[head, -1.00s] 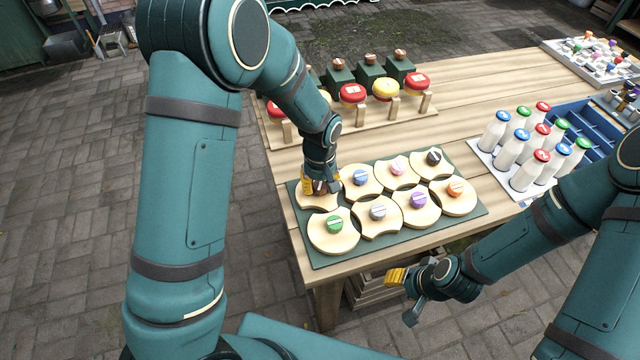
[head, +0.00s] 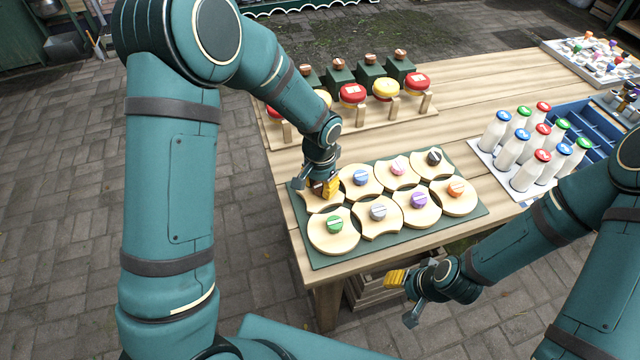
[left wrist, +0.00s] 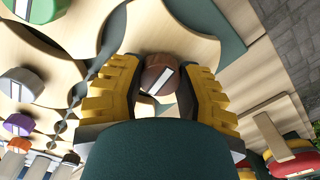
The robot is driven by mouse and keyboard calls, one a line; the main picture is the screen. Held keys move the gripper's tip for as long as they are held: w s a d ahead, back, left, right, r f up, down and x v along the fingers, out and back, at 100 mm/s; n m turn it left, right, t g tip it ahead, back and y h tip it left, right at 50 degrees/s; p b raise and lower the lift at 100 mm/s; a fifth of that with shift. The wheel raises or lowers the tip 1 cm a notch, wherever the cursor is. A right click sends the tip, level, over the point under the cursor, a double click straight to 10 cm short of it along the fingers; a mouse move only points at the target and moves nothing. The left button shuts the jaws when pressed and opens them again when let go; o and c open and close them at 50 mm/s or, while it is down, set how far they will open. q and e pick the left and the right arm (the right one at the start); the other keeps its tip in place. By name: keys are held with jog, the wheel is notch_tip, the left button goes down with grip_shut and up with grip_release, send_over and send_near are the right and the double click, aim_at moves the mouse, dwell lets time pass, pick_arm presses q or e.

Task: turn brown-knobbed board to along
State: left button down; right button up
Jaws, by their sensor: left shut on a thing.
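The brown-knobbed board (head: 311,203) is a pale wooden board with scooped sides at the far-left corner of the green mat (head: 327,260). My left gripper (head: 324,187) is down over it and hides its knob in the head view. In the left wrist view the brown knob (left wrist: 157,74), with a white stripe, sits between the two yellow fingers, and my left gripper (left wrist: 160,85) is shut on it. My right gripper (head: 404,297) hangs in front of the table, away from the boards; whether it is open is unclear.
Close beside it are boards with green (head: 334,224), blue (head: 360,178) and grey (head: 378,211) knobs, and several more to the right. Red and yellow capped things (head: 352,93) stand behind on a wooden rack. White bottles (head: 495,131) stand at right.

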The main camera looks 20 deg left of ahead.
aim_at(320, 185)
pick_arm(q)
jog(key=shift+m, duration=0.8)
jog(key=shift+s, duration=0.1)
jog(key=c, duration=0.5)
grip_release()
notch_tip(320, 185, up, 12)
dwell(0.4)
